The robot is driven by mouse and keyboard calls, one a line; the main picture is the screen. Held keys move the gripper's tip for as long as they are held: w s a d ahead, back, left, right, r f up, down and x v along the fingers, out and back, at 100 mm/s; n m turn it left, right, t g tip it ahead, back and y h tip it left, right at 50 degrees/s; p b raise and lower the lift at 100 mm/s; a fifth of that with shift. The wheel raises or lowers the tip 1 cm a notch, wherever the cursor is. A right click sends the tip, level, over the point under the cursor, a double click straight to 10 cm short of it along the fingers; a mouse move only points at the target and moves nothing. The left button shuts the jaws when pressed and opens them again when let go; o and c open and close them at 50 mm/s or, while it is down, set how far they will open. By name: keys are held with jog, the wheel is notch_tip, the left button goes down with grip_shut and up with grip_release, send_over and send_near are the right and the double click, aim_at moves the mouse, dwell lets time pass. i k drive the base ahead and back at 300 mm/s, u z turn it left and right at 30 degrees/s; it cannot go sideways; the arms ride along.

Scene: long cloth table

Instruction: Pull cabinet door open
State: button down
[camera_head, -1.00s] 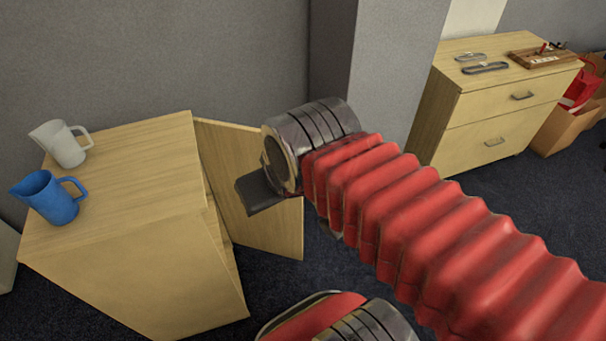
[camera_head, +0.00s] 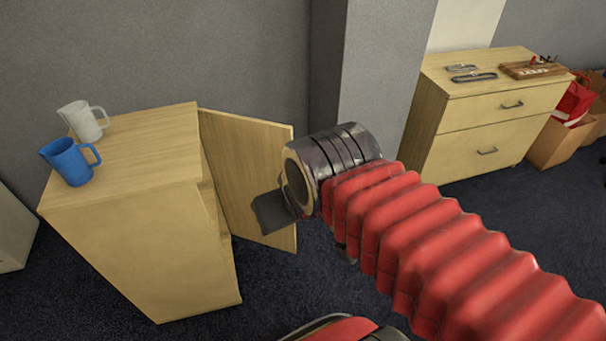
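The wooden cabinet (camera_head: 150,240) stands at the left against the grey wall. Its door (camera_head: 238,165) is swung open on the cabinet's right side, standing out at a wide angle from the front. My arm reaches in from the lower right, and its dark gripper (camera_head: 272,212) is in front of the door's lower outer part. Only a dark flat part of the gripper shows; the fingertips are hard to make out. I cannot tell whether it touches the door. No handle shows on the door.
A white jug (camera_head: 82,121) and a blue jug (camera_head: 69,162) stand on the cabinet top. A second cabinet with drawers (camera_head: 480,125) stands at the right, with cardboard boxes (camera_head: 556,145) beside it. Dark carpet (camera_head: 285,285) lies clear between the cabinets.

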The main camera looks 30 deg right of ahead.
aim_at(244, 153)
jog(key=k, duration=0.7)
jog(key=z, duration=0.4)
jog(key=i, duration=1.85)
jog(key=u, duration=0.05)
